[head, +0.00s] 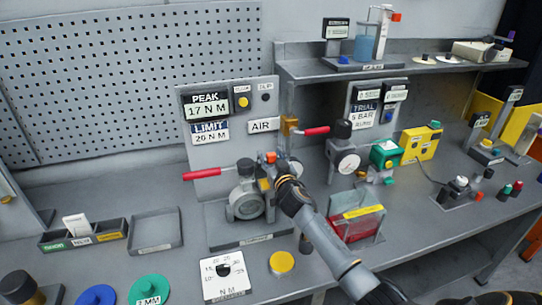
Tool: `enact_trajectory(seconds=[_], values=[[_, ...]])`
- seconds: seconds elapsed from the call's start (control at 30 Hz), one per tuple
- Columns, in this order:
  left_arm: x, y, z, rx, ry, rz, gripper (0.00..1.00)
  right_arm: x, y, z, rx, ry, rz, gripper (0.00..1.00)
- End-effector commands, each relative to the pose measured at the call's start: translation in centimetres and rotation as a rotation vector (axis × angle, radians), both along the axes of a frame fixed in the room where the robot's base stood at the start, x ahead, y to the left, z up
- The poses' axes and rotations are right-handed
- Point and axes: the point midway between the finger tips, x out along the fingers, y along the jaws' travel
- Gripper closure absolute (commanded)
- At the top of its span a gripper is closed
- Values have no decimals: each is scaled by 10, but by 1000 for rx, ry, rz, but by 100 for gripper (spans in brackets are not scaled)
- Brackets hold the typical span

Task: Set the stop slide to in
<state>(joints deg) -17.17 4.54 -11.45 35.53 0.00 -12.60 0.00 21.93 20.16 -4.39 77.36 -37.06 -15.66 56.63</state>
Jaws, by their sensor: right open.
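The valve actuator (246,200) is a grey round body on a dark base plate, with a red-handled lever (202,173) pointing left. My right arm reaches in from the lower right, and its gripper (269,172) is at the actuator's right upper side. The gripper is open, with small orange parts near its tips. I cannot tell whether it touches the actuator. The stop slide cannot be made out; the gripper and wrist cover that side of the actuator. My left gripper is not in view.
A panel (232,153) with peak and limit displays stands behind the actuator. A second red lever (313,131), a gauge (346,161) and a red bin (357,222) are to the right. A grey tray (154,232), dial card (224,275) and coloured discs lie left and in front.

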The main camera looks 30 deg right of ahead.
Motion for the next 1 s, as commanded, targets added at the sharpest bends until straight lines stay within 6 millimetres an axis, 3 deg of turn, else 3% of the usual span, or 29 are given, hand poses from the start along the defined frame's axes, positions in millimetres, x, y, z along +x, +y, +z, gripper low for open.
enact_trajectory(seconds=[0.2, 0.47, 0.67, 0.83, 1.0], values=[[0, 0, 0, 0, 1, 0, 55, 0, 0, 0, 0, 0, 0, 49], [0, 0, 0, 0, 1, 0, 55, 0, 0, 0, 0, 0, 0, 100], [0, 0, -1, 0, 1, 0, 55, 0, 1, -1, 1, 0, 0, 100], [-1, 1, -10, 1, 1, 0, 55, 4, 19, -2, 5, -2, 1, 100], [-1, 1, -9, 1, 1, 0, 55, 5, 22, -1, 0, 1, 1, 100]])
